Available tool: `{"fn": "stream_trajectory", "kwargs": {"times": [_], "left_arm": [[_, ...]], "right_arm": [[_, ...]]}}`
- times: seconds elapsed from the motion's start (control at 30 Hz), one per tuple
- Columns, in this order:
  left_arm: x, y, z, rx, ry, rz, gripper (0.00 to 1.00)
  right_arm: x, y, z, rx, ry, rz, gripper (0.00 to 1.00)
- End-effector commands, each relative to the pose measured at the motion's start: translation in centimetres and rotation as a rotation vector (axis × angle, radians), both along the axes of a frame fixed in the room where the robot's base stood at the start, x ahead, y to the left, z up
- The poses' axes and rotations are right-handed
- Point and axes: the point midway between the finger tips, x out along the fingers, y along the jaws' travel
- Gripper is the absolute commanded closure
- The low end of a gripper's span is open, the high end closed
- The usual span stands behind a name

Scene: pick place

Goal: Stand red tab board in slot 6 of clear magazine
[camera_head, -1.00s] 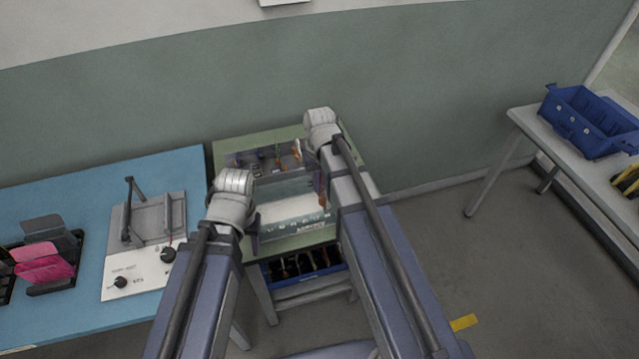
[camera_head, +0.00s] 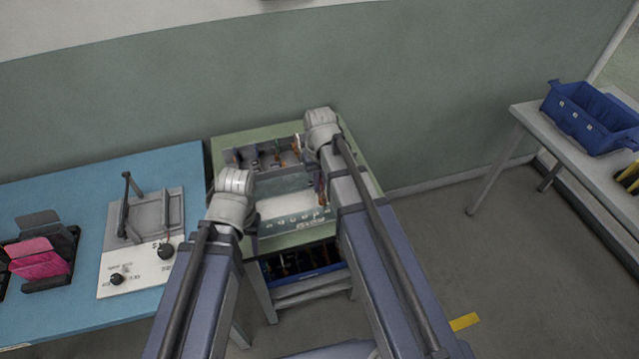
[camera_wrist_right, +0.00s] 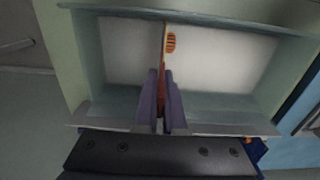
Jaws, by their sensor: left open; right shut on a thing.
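The clear magazine (camera_head: 290,222) stands on the green table, with pale walls, a white floor and a row of marks on its near edge too small to read. In the right wrist view it is an open box (camera_wrist_right: 235,105). My right gripper (camera_wrist_right: 163,95) is shut on a thin board (camera_wrist_right: 165,45) with a red-orange edge and a striped orange mark. The board stands on edge over the magazine's middle; whether it touches the floor or is in a slot I cannot tell. My left gripper (camera_head: 251,238) is open at the magazine's left side, mostly hidden by its own wrist.
A grey rack (camera_head: 265,158) with several coloured-tab boards stands behind the magazine. A blue bin (camera_head: 305,277) with dark contents sits beneath the green table's front. A blue table (camera_head: 60,180) with a fixture is at left; a blue crate (camera_head: 590,115) is on a side table at right.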

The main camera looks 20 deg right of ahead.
Motion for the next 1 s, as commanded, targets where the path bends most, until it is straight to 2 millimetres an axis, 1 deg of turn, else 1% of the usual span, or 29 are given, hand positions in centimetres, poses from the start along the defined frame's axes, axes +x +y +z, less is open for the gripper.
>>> {"fn": "stream_trajectory", "kwargs": {"times": [0.03, 0.27, 0.3, 0.57, 0.77, 0.9, 0.97, 1.0], "left_arm": [[0.01, 0.00, -0.26, 0.000, 0.000, 0.000, 0.50], [0.00, 0.00, -0.17, 0.000, 0.000, 0.000, 0.50], [0.00, 0.00, -0.17, 0.000, 0.000, 0.000, 0.50], [0.00, 0.00, -0.17, 0.000, 0.000, 0.000, 0.50], [0.00, 0.01, -0.18, 0.000, 0.000, 0.000, 0.50], [0.00, 0.00, -0.18, 0.000, 0.000, 0.000, 0.50], [0.00, 0.00, -0.18, 0.000, 0.000, 0.000, 0.50], [0.00, 0.00, -0.18, 0.000, 0.000, 0.000, 0.50]], "right_arm": [[0.00, 0.00, -0.26, 0.000, 0.000, 0.000, 1.00], [0.00, 0.00, -0.17, 0.000, 0.000, 0.000, 1.00], [0.00, 0.00, -0.17, 0.000, 0.000, 0.000, 0.89], [0.00, 0.00, -0.17, 0.000, 0.000, 0.000, 0.59], [0.00, 0.00, -0.18, 0.000, 0.000, 0.000, 0.57], [0.00, 0.00, -0.18, 0.000, 0.000, 0.000, 0.41], [0.00, 0.00, -0.18, 0.000, 0.000, 0.000, 0.35], [0.00, 0.00, -0.18, 0.000, 0.000, 0.000, 0.33]]}}
